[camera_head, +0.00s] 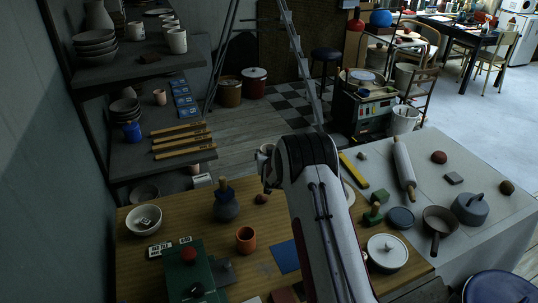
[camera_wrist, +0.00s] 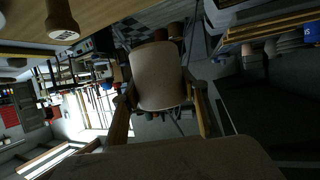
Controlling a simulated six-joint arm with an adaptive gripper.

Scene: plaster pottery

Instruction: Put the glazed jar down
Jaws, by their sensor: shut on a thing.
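My gripper (camera_wrist: 160,98) is shut on a beige jar (camera_wrist: 157,75), with one finger on each side of it in the wrist view. I take this vessel to be the glazed jar; its glaze is hard to tell in the dim light. There the arm hides most of my gripper and the jar.
Shelves with stacked bowls (camera_head: 95,45) rise at the left. Right of my arm lie a lidded pot (camera_head: 387,252) and a rolling pin (camera_head: 404,168).

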